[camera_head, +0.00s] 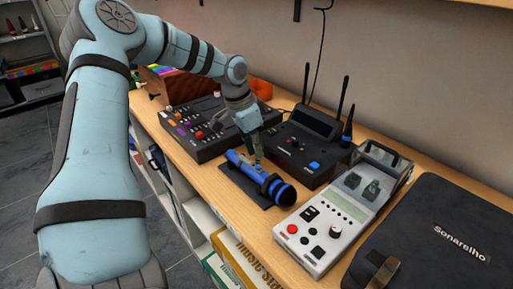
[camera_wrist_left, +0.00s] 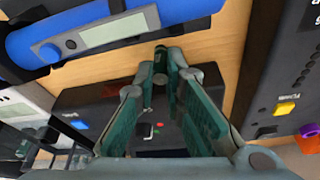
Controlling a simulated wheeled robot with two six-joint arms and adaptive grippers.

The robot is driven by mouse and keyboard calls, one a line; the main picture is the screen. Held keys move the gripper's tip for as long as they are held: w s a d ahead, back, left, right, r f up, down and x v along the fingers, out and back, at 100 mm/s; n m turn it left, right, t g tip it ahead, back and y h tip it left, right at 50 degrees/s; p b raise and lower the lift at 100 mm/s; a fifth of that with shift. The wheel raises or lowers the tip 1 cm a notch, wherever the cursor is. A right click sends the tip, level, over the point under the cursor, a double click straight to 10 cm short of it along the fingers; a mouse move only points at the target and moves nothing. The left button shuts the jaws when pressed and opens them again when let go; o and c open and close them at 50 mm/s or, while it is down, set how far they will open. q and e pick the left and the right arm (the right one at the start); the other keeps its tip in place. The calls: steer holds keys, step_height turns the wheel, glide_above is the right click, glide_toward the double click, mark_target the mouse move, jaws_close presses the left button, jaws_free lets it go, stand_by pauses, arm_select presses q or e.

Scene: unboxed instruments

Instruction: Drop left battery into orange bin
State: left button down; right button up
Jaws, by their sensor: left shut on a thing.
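My left gripper (camera_head: 256,158) reaches down over the table, between the black button console and the blue handheld device. In the left wrist view its green-padded fingers (camera_wrist_left: 162,62) come together at the tips on a small dark cylinder (camera_wrist_left: 160,52), which looks like the battery. Most of this battery is hidden by the fingers, and it cannot be made out in the head view. The orange bin (camera_head: 260,88) is at the back of the table, behind the console and partly hidden by my arm. My right gripper is not in view.
The black button console (camera_head: 205,142), a black antenna unit (camera_head: 300,150), a blue handheld device (camera_head: 262,180) on a dark stand, a white-grey meter (camera_head: 325,232) and a black case (camera_head: 450,235) crowd the table. Bare wood shows along the front edge.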

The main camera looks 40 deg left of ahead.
arm_select(q)
steer(key=shift+f, duration=0.1)
steer(key=c, duration=1.9)
jaws_free()
steer(key=shift+c, duration=0.2)
